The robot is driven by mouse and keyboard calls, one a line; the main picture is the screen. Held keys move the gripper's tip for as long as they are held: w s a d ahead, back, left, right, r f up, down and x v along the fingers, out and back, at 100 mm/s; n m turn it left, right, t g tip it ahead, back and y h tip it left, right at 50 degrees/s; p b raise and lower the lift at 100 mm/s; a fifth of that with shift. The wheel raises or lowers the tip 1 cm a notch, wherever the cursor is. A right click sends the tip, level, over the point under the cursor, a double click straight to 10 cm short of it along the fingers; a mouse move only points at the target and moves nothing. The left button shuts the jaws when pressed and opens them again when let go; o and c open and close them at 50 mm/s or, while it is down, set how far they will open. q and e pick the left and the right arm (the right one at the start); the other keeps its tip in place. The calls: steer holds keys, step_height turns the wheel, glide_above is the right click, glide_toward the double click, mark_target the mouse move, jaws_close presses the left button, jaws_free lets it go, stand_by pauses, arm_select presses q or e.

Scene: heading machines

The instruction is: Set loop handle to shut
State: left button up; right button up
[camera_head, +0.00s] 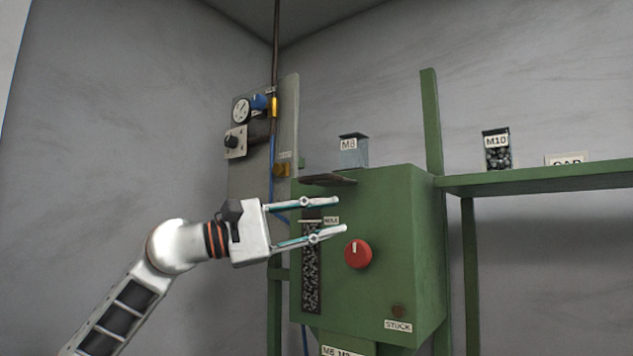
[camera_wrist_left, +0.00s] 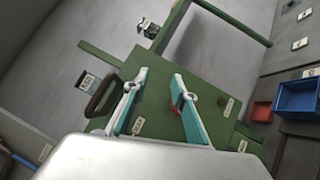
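A dark loop-shaped handle (camera_head: 328,180) sticks out from the upper left of the green machine box (camera_head: 395,215). In the left wrist view the loop handle (camera_wrist_left: 101,96) shows as a brown loop just left of the fingers. My left gripper (camera_head: 341,215) is open, with two slim fingers apart and nothing held. In the head view its fingers lie just below the handle and in front of the box face. In the left wrist view the gripper (camera_wrist_left: 160,75) points at the green face, apart from the loop as far as I can tell. My right gripper is not in view.
A red knob (camera_head: 358,254) sits on the box face near the lower fingertip. A tall window of small parts (camera_head: 311,275) is at the left. An M8 bin (camera_head: 353,150) stands on top. A green shelf (camera_head: 545,180) carries an M10 bin (camera_head: 497,150). A gauge panel (camera_head: 245,175) stands behind.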

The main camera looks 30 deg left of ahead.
mark_target(310, 179)
arm_select(q)
steer(key=s+a+r+t+y, duration=0.3)
steer(key=a+r+y, duration=0.2)
steer(key=a+r, duration=0.25)
steer(key=shift+m, duration=0.3)
steer(key=x, duration=0.2)
steer(key=p+x, duration=0.1)
steer(key=x, duration=0.2)
steer(key=p+x, duration=0.1)
steer(key=x, duration=0.1)
steer(key=shift+w+a+f, duration=0.2)
steer(key=shift+w+f, duration=0.15)
steer(key=shift+f, duration=0.05)
jaws_close()
